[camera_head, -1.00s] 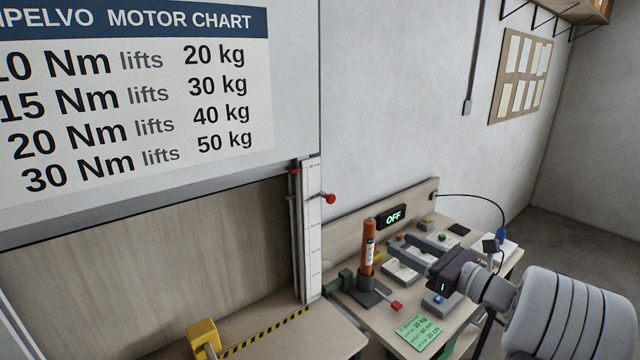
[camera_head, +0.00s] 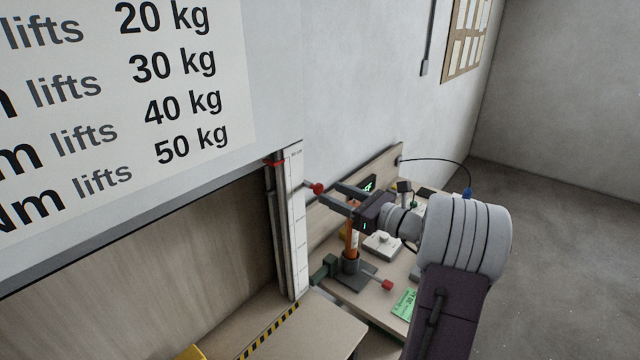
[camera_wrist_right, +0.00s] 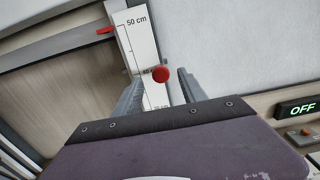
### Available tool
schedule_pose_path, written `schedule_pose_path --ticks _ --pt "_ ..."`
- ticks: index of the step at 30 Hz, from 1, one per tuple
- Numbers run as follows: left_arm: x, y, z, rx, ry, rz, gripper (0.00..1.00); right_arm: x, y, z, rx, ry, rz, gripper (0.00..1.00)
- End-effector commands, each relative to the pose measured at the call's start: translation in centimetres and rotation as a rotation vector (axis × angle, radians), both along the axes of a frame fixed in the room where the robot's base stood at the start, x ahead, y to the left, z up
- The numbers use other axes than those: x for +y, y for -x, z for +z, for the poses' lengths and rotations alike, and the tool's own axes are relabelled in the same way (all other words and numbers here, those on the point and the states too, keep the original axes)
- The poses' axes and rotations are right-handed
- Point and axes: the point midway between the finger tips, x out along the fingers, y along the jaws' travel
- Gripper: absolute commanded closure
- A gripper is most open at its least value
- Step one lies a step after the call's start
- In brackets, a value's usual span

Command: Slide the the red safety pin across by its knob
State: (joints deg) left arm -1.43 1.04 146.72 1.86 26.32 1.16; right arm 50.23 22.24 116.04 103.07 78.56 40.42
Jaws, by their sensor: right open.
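The red round knob (camera_head: 317,189) of the safety pin sticks out from the upright guide post with the white scale (camera_head: 297,215). The rest of the pin is barely visible. My right gripper (camera_head: 331,196) is open, with its fingers pointing at the knob from the right. In the right wrist view the knob (camera_wrist_right: 160,74) shows between the two open fingers, apart from both. Whether it lies within their depth is hard to tell. My left gripper is not in view.
A red pointer (camera_head: 273,162) marks the scale near the top of the post. Behind and below my right arm is a bench with an orange cylinder (camera_head: 351,240), a red-ended lever (camera_head: 387,285) and a green note (camera_head: 405,303). An OFF display (camera_wrist_right: 298,109) shows in the right wrist view.

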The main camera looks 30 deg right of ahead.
Motion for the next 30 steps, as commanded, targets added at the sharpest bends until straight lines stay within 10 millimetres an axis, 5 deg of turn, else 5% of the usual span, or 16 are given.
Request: schedule_pose_path --ticks 7,17,22,30 --pt "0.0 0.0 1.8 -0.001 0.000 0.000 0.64 1.6 -3.8 0.3 0.000 -0.001 0.003 0.51" --pt "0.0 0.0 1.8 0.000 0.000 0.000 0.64 1.8 -4.3 0.1 -0.001 0.001 0.000 0.51" --pt "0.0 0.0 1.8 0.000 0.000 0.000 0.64 1.8 -4.3 0.1 -0.001 0.000 0.000 0.98" --pt "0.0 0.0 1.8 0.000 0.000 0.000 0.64 1.8 -4.3 0.0 0.000 0.000 0.001 1.00"
